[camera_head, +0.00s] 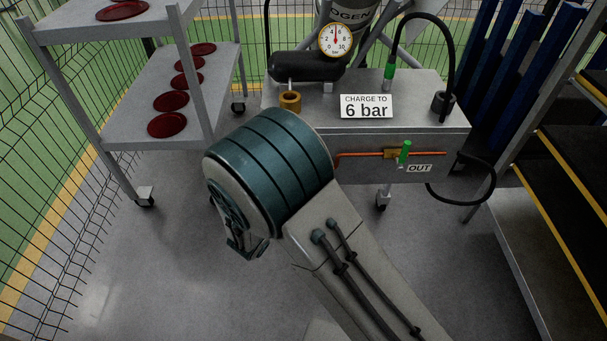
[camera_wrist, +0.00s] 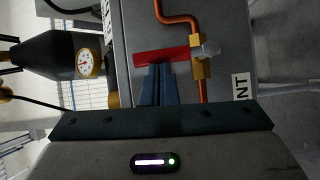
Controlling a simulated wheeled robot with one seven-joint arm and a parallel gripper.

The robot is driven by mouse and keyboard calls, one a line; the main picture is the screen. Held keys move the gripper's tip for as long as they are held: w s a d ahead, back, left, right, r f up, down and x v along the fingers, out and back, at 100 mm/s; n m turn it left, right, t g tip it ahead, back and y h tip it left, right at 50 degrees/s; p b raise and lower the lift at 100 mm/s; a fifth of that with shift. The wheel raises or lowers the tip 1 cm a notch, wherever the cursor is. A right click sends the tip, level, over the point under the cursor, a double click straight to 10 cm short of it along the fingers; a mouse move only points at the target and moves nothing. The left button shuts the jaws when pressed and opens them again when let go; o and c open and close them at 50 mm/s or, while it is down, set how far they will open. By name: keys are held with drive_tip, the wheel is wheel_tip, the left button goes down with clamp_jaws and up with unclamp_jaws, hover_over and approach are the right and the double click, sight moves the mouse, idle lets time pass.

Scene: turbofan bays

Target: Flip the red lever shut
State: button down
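The red lever (camera_wrist: 162,55) shows in the wrist view as a flat red bar. It sits on a brass valve (camera_wrist: 201,68) on a copper pipe (camera_wrist: 203,92) and lies roughly crosswise to that pipe. My gripper (camera_wrist: 161,68) has its blue fingers close together, with nothing seen between them. The fingertips are at the lever's lower edge in the picture; whether they touch it I cannot tell. In the head view my arm hides the red lever and my fingers.
A grey cart (camera_head: 300,150) carries a gauge (camera_head: 335,40), a "CHARGE TO 6 bar" sign (camera_head: 367,106) and a green lever (camera_head: 404,152) by an "OUT" label. A shelf trolley (camera_head: 130,110) with red discs stands left. Steps with yellow edges (camera_head: 560,230) stand right.

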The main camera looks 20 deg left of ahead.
drive_tip(key=a+b+v, duration=0.1)
drive_tip(key=a+v, duration=0.1)
drive_tip(key=v, duration=1.1)
drive_tip(key=shift+w+a+f, duration=0.3)
drive_tip(key=shift+w+a, duration=0.05)
drive_tip(key=shift+w, duration=0.05)
drive_tip(key=w+d+r+m+g+h+p, duration=0.25)
drive_tip(key=d+r+g, duration=0.2)
drive_tip(key=d, duration=0.35)
drive_tip(key=w+d+r+m+g+h+p, duration=0.1)
drive_tip(key=d+r+m+g+h+p, duration=0.15)
drive_tip(key=d+r, duration=0.4)
drive_tip(key=w+d+r+m+g+h+p, duration=0.1)
drive_tip(key=w+d+r+m+g+p, duration=0.2)
drive_tip(key=d, duration=0.7)
drive_tip(key=s+d+r+m+g+y+p, duration=0.2)
drive_tip(key=s+d+r+m+y+p, duration=0.1)
drive_tip(key=s+d+r+y+p, duration=0.2)
drive_tip(key=s+d+r+m+g+y+p, duration=0.2)
drive_tip(key=s+d+r+m+y+p, duration=0.2)
drive_tip(key=d+r, duration=0.5)
drive_tip(key=shift+s+r+y+p, duration=0.4)
drive_tip(key=shift+r+y+p, duration=0.1)
drive_tip(key=shift+r+p, duration=0.3)
